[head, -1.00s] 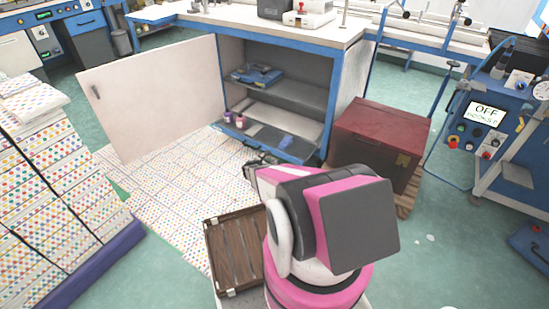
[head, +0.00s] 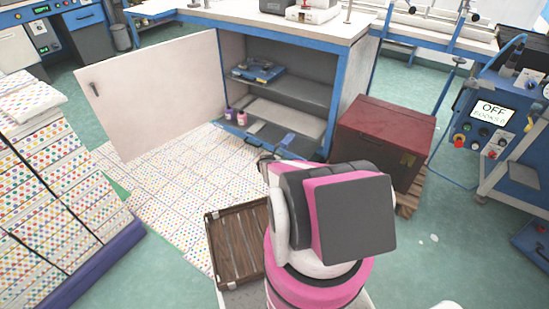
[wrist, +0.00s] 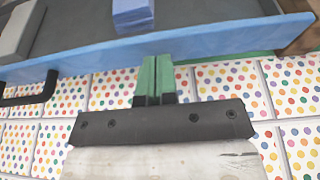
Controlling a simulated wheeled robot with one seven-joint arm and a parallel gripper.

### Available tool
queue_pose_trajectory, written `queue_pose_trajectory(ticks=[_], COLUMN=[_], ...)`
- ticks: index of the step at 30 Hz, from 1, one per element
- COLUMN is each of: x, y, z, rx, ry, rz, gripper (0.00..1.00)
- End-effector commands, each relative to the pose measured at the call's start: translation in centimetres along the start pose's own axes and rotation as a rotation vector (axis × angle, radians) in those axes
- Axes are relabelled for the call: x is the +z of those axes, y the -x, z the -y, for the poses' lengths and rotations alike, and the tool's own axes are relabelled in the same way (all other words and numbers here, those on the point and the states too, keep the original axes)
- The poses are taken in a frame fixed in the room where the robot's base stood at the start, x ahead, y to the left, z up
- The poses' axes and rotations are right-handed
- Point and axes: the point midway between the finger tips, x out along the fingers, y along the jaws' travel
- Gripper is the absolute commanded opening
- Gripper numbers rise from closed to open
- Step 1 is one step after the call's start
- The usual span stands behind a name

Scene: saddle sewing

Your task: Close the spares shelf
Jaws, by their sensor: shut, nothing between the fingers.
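The spares shelf (head: 262,146) is the low pull-out shelf of the open cabinet, with a blue front edge. It sticks out of the cabinet. In the wrist view its blue front rim (wrist: 100,57) crosses the upper part, with a black handle (wrist: 30,92) at left. On it are a blue block (wrist: 132,14), a grey item (wrist: 18,30) and, in the head view, small purple bottles (head: 241,119). My gripper (wrist: 156,62) has its green fingers together, empty, at the rim's outer face, right of the handle. Contact cannot be told. In the head view my arm partly hides my gripper (head: 265,159).
The cabinet door (head: 155,95) stands wide open to the left. A red chest (head: 385,130) is close on the right. A wooden crate (head: 237,240) lies in front, and stacked dotted sheets (head: 50,180) stand at left. The dotted floor before the cabinet is clear.

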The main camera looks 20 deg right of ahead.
Motion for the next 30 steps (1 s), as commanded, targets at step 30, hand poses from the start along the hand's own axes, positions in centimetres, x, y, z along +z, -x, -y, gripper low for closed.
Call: queue_pose_trajectory(ticks=[30], x=[1.6], y=[-5.5], z=[0.7], rx=[0.002], ry=[0.0], rz=[0.001], gripper=[0.0])
